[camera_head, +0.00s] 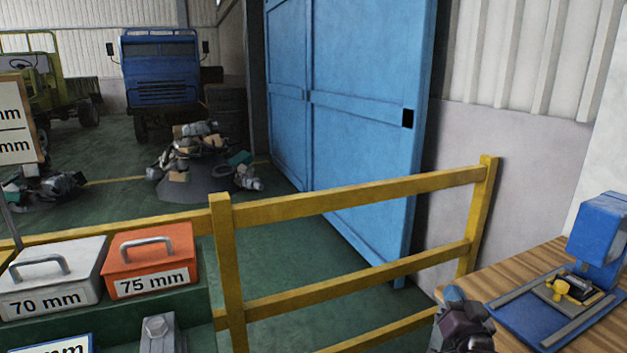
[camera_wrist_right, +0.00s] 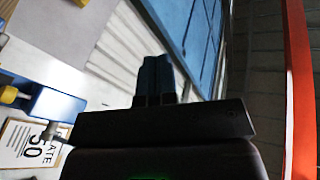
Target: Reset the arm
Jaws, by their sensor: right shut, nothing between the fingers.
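My right gripper (camera_head: 453,294) shows at the bottom edge of the head view, just left of the wooden bench (camera_head: 500,280). In the right wrist view its dark blue fingers (camera_wrist_right: 156,75) are together and hold nothing. Most of the right arm is cut off by the head view's lower edge. My left arm and gripper are not in view.
A yellow railing (camera_head: 350,204) stands ahead, left of the bench. The bench bears a blue press-like device (camera_head: 600,235). Left are a grey 70 mm box (camera_head: 52,285) and an orange 75 mm box (camera_head: 150,262). A "50" card (camera_wrist_right: 30,145) shows in the wrist view.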

